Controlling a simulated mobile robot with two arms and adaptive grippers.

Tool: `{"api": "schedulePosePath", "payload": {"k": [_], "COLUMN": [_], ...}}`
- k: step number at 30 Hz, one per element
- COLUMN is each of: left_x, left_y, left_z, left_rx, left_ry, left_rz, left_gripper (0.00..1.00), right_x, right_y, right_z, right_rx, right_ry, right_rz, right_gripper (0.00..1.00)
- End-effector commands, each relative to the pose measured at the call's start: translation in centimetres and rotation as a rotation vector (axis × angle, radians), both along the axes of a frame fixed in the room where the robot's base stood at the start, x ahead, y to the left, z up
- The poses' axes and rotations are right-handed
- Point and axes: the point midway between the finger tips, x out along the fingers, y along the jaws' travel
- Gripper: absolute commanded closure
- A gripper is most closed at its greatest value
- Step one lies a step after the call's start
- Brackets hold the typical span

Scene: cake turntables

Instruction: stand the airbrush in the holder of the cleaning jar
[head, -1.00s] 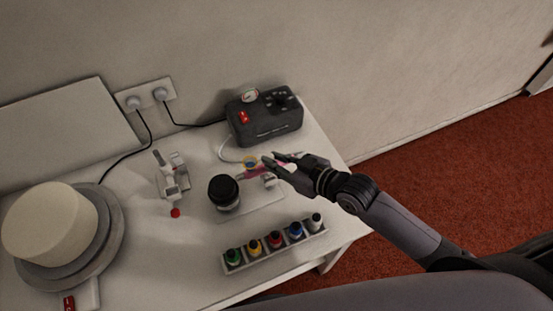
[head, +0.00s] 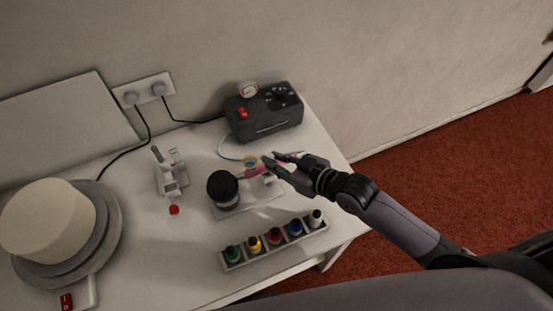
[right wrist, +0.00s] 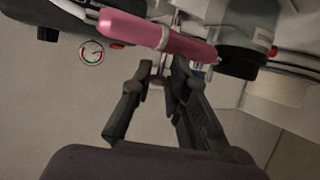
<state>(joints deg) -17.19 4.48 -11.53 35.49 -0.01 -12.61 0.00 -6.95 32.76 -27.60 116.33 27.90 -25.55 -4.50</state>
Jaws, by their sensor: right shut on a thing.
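The pink airbrush (right wrist: 160,38) lies across the top of the right wrist view, just beyond my fingertips. In the head view its pink body (head: 262,171) is partly hidden by my right gripper (head: 270,160). That gripper, also in the wrist view (right wrist: 158,78), is shut on the airbrush, low over the right part of the table. The jar with a black lid (head: 222,185) stands just left of the gripper. It also shows at the right of the wrist view (right wrist: 247,45). I cannot clearly make out its holder. My left gripper is not in view.
A dark compressor (head: 264,112) with a gauge stands behind the gripper. A rack (head: 279,249) of several colour bottles is in front. A white stand (head: 171,176) with a red tip is left of the jar. A cake (head: 45,220) on a turntable (head: 108,235) fills the left.

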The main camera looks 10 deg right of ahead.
Motion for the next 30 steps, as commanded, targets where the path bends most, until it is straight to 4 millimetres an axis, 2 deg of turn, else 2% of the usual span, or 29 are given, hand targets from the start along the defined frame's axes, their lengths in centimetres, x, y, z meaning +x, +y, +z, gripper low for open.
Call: {"api": "schedulePosePath", "payload": {"k": [11,12,21,30], "left_x": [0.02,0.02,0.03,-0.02], "left_y": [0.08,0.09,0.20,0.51], "left_z": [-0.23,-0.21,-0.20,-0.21], "left_rx": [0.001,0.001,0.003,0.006], "left_ry": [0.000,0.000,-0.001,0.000], "left_rz": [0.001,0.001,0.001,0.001], "left_gripper": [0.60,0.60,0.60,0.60], "right_x": [0.04,0.04,0.03,-0.07], "right_y": [0.01,0.01,0.00,-0.04], "right_z": [-0.41,-0.41,-0.42,-0.52], "right_rx": [0.001,0.001,0.001,-0.001], "right_ry": [-0.002,-0.002,-0.001,0.002], "right_rz": [0.000,0.000,0.000,0.000], "right_gripper": [1.00,0.83,0.63,0.61]}}
